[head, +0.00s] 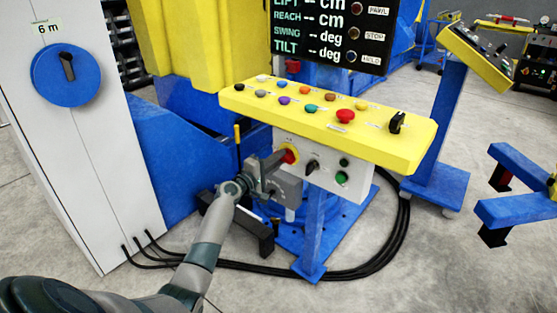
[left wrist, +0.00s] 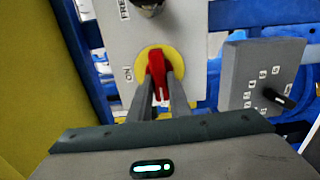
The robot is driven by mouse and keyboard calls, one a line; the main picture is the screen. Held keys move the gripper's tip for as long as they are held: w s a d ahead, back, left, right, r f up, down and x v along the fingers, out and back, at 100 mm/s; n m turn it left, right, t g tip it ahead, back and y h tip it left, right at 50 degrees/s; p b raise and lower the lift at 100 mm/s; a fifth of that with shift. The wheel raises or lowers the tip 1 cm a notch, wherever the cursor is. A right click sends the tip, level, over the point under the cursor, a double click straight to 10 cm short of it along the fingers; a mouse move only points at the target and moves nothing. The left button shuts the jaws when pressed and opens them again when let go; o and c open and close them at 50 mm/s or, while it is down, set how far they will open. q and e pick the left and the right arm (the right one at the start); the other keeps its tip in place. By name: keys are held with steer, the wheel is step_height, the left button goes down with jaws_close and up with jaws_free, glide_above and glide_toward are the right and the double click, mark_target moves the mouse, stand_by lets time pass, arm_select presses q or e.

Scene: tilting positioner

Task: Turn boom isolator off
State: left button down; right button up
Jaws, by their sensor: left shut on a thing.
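The boom isolator is a red handle (head: 289,154) on a yellow disc, on the pale panel below the yellow console. In the left wrist view the red handle (left wrist: 158,66) sits on its yellow disc (left wrist: 142,66), with an ON label (left wrist: 128,73) to the disc's left. There the handle runs roughly top to bottom, with a white mark near its lower end. My left gripper (head: 281,159) is at the panel. In the wrist view its two fingers (left wrist: 162,88) are shut on the red handle, one on each side. My right gripper is not in view.
A grey box with a black pointer (left wrist: 276,97) is close by. The yellow console (head: 275,113) overhangs the panel. A white cabinet (head: 85,150) stands left; black cables cross the floor.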

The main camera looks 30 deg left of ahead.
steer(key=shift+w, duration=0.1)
arm_select(q)
steer(key=c, duration=1.6)
jaws_free()
steer(key=shift+c, duration=0.2)
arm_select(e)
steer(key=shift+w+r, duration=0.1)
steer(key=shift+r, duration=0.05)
arm_select(q)
steer(key=shift+s, duration=0.1)
